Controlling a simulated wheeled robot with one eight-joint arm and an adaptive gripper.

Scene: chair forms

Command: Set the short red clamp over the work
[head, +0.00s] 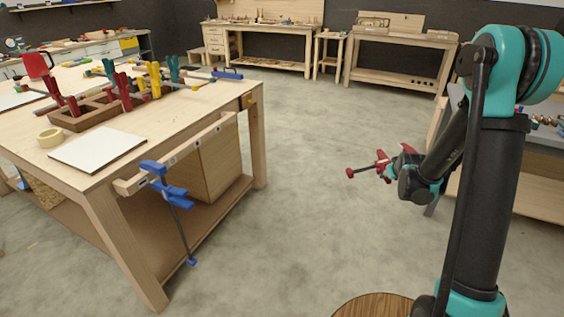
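A short red clamp (381,161) with red parts at both ends of a dark bar is at my gripper (392,172). It is held out over the open floor, right of the workbench (205,112) and apart from it. The gripper appears closed around the clamp, though its fingertips are small and partly hidden. A pale wooden bar (203,137) runs along the bench's near right edge. A blue clamp (165,180) sits at its front end, with its bar hanging down. I cannot tell for certain which piece is the work.
On the bench, a brown wooden tray (82,122) stands near several red, yellow and green clamps. A white board (97,149) and a tape roll (50,137) lie in front. A round wooden top (372,305) is at the bottom. Open floor separates the bench from my arm.

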